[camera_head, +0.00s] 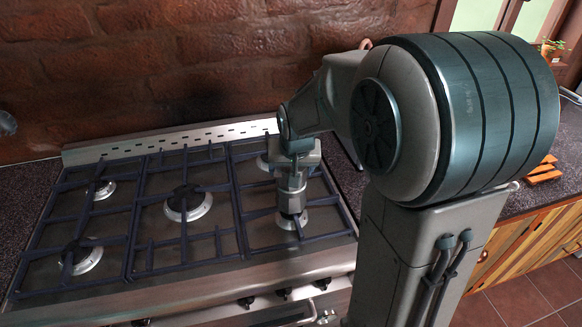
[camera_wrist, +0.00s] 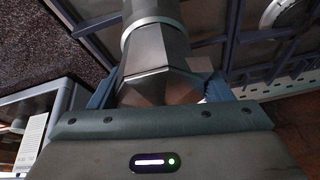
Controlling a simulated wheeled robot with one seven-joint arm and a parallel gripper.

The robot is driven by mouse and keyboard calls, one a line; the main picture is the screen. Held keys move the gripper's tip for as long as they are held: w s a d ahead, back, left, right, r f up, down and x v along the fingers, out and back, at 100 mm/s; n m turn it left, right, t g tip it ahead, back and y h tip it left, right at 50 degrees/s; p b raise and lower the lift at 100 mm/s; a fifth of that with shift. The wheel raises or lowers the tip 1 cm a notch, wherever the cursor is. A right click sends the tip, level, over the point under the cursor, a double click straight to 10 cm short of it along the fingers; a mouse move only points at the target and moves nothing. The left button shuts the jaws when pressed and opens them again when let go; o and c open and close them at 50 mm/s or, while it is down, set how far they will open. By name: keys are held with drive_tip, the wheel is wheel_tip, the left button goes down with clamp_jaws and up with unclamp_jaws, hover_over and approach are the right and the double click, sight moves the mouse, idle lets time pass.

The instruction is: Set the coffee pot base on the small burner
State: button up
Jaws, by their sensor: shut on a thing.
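The coffee pot base (camera_head: 291,198) is a silvery metal, faceted piece. My gripper (camera_head: 296,166) is shut on it from above and holds it roughly upright over the front-right burner (camera_head: 296,222) of the gas stove. That burner is partly hidden by the pot base and the grate. I cannot tell whether the base touches the grate. In the wrist view the base (camera_wrist: 155,60) sits between the two blue-grey fingers of my gripper (camera_wrist: 160,92), with a lighter ring around its body.
The stove (camera_head: 200,262) has dark blue grates and several other burners, including the larger middle one (camera_head: 188,204) and a front-left one (camera_head: 82,258); these look empty. A brick wall (camera_head: 150,60) stands behind. Orange pieces (camera_head: 544,172) lie on the right counter.

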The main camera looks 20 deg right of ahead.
drive_tip(key=shift+f, duration=0.25)
drive_tip(key=o, duration=1.7)
drive_tip(key=shift+c, duration=0.2)
drive_tip(key=b+v, duration=0.2)
drive_tip(key=v, duration=1.2)
drive_tip(key=s+f+n, duration=0.1)
drive_tip(key=s+f, duration=0.3)
drive_tip(key=s, duration=0.4)
drive_tip(key=s+f+n+g, duration=0.1)
drive_tip(key=s+f, duration=0.4)
drive_tip(key=s, duration=0.2)
drive_tip(key=shift+s, duration=0.4)
